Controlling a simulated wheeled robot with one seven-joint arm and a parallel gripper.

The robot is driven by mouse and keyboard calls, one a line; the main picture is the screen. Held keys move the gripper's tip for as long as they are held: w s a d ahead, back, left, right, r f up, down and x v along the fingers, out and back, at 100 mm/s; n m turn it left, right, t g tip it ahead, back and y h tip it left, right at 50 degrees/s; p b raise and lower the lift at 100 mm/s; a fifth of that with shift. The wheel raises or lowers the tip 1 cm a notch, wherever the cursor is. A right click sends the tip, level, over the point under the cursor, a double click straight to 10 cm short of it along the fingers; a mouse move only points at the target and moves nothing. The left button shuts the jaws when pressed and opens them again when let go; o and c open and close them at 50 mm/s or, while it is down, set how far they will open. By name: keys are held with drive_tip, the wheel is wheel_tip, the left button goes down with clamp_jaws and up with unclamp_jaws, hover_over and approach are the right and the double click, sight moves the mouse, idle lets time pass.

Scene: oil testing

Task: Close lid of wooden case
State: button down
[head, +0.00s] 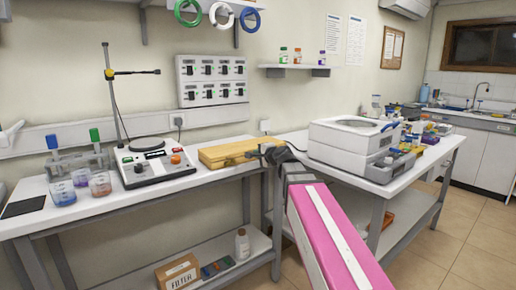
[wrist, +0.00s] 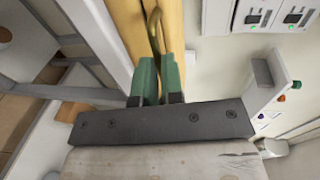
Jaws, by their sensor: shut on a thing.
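The wooden case (head: 225,153) is a flat, yellowish box lying at the right end of the left bench. In the wrist view its wooden side (wrist: 176,28) fills the top middle, with a seam running along it. A curved brass handle (wrist: 154,30) stands out from that side. My gripper (head: 273,152) is at the right end of the case. In the wrist view its green fingers (wrist: 160,70) are shut on the brass handle. The lid looks flat on the case, but I cannot tell whether a small gap remains.
A hotplate stirrer (head: 152,163) with a stand is left of the case. Beakers (head: 100,183) stand farther left. A white machine (head: 350,145) is on the right bench. A switch panel (head: 212,81) is on the wall behind.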

drive_tip(key=shift+s+f, duration=0.15)
drive_tip(key=shift+f, duration=0.7)
drive_tip(key=c, duration=1.2)
unclamp_jaws()
drive_tip(key=shift+c, duration=0.2)
drive_tip(key=v, duration=1)
drive_tip(key=shift+s+d+r, duration=0.2)
drive_tip(key=shift+r, duration=0.1)
drive_tip(key=shift+f, duration=0.1)
